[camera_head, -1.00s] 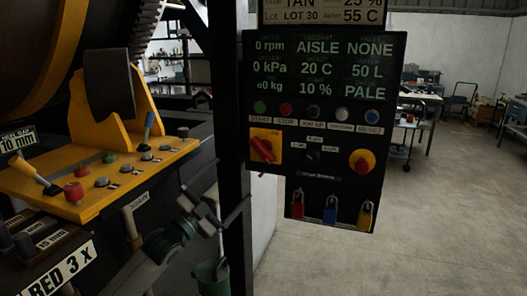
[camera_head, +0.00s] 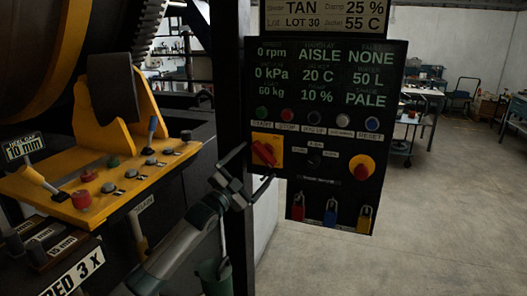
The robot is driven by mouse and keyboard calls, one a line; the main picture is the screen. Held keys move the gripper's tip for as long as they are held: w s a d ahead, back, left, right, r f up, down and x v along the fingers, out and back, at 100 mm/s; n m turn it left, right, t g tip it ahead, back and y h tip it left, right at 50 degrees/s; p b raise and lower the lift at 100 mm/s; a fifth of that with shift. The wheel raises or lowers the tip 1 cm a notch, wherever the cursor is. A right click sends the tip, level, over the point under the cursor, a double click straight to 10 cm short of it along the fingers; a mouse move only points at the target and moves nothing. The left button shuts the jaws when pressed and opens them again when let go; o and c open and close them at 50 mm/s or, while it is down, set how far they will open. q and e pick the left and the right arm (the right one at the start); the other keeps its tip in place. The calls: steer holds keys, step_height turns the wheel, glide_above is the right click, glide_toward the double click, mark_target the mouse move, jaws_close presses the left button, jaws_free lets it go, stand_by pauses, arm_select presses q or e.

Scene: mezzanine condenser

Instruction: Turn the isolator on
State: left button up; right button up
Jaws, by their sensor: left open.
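The isolator (camera_head: 265,152) is a red rotary handle on a yellow square plate at the left of the black control panel (camera_head: 330,182). Its handle lies on a slant, from upper left to lower right. My left gripper (camera_head: 256,170) is open and empty, just below and left of the isolator. One finger reaches up toward the plate's left edge and the other lies below the plate. I cannot tell whether either finger touches the panel. My right gripper is not in view.
A row of push buttons (camera_head: 315,119) runs above the isolator. A red emergency button (camera_head: 361,171) on yellow is at the right. Several padlocks (camera_head: 330,213) hang below. A yellow console (camera_head: 100,180) with levers stands left, beside a dark post (camera_head: 234,90).

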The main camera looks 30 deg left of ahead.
mark_target(262, 157)
arm_select(q)
steer(key=shift+p+x, duration=0.8)
steer(key=shift+x, duration=1.85)
steer(key=shift+c, duration=0.6)
steer(key=shift+f, duration=0.1)
steer(key=c, duration=0.9)
